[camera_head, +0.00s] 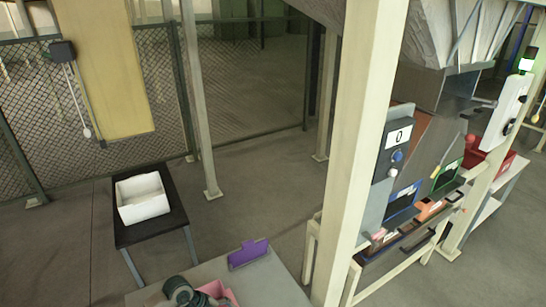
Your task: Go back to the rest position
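Neither gripper's fingers show in the head view. A dark grey-green rounded part (182,291) shows at the bottom edge, left of centre, over the near table; it may be part of my arm, but I cannot tell. Just right of it, a pink object (217,290) lies on the table, partly cut off by the frame edge.
The grey near table (275,285) is mostly bare on its right. A white open bin (142,198) stands on a black table (152,231) at left. A cream post (352,150) and a machine with a control box (397,145) stand at right. Mesh fencing lies behind.

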